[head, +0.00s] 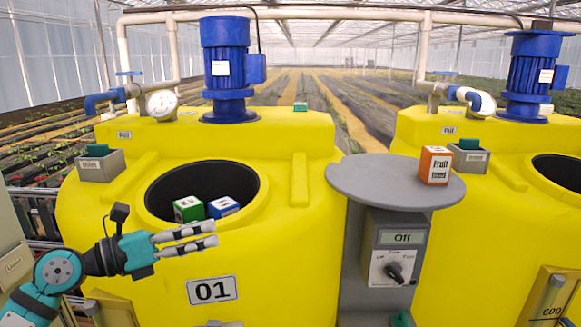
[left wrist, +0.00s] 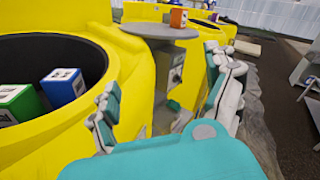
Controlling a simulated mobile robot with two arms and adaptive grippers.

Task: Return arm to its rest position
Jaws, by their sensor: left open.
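My left arm (head: 60,270) comes in from the lower left in teal and black. My left gripper (head: 212,236) is open and empty, in front of the yellow tank marked 01 (head: 270,275), just below the rim of its round opening. In the left wrist view the two fingers of the left gripper (left wrist: 165,105) stand apart with nothing between them. My right gripper is in neither view.
A green box (head: 188,209) and a blue box (head: 224,207) lie inside the tank opening. An orange "Fruit feed" box (head: 435,166) stands on the round grey table (head: 370,182). Below it is a control box (head: 392,250) reading "Off". A second yellow tank (head: 480,215) stands at right.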

